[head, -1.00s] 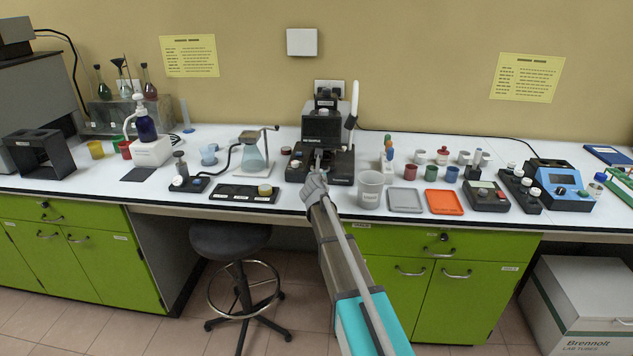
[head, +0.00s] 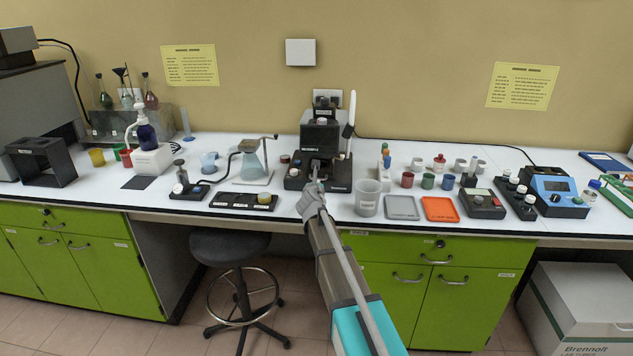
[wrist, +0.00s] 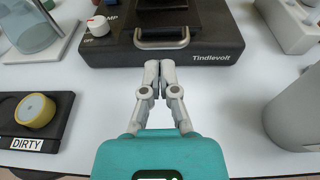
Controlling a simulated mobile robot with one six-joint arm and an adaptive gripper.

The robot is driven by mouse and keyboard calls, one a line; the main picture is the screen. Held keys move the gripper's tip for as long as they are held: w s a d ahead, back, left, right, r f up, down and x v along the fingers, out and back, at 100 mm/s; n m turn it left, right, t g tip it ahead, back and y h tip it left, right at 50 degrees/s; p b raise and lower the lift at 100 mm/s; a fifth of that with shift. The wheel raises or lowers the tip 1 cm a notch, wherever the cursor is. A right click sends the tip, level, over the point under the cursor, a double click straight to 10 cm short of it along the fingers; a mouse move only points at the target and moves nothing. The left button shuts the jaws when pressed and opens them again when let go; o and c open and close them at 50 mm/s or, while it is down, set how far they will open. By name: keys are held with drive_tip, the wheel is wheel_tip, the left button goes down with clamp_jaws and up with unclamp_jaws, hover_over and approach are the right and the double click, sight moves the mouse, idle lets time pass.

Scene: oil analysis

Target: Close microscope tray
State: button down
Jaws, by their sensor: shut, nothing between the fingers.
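The black microscope (head: 321,140) stands against the wall at the middle of the bench. In the wrist view its base (wrist: 215,50) bears the name "Tindlevolt", and its tray (wrist: 160,12) with a silver handle (wrist: 161,39) is at the top. My gripper (wrist: 159,66) is shut and empty, its fingertips at the front edge of the base, just below the handle. I cannot tell whether the fingertips touch the base. In the head view my gripper (head: 315,182) is in front of the microscope and partly covers it. How far the tray is out is hard to tell.
A grey beaker (head: 367,198) stands close on the right. A black board with a yellow-lidded jar and a "DIRTY" label (wrist: 27,144) lies on the left, near a glass flask (head: 251,165). Grey and orange trays (head: 440,209) lie further right. Bare white bench shows around my fingers.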

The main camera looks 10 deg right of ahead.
drive_tip(key=p+v, duration=0.2)
drive_tip(key=v, duration=0.8)
drive_tip(key=s+d+f+m+g+p, duration=0.2)
drive_tip(key=s+f+m+g, duration=0.15)
drive_tip(key=s+m, duration=0.45)
drive_tip(key=s+d+f+m+g+p, duration=0.25)
drive_tip(key=s+m+g, duration=0.2)
drive_tip(key=m, duration=0.55)
drive_tip(key=s+a+m+g+y+p, duration=0.1)
drive_tip(key=s+a+m+g+y, duration=0.1)
drive_tip(key=s+m, duration=0.5)
drive_tip(key=s+a+m+g+y+p, duration=0.2)
drive_tip(key=s+m, duration=0.5)
drive_tip(key=s, duration=0.4)
drive_tip(key=shift+a+f+m+g+y, duration=0.3)
drive_tip(key=shift+a+f+m+g, duration=0.2)
drive_tip(key=shift+g, duration=0.9)
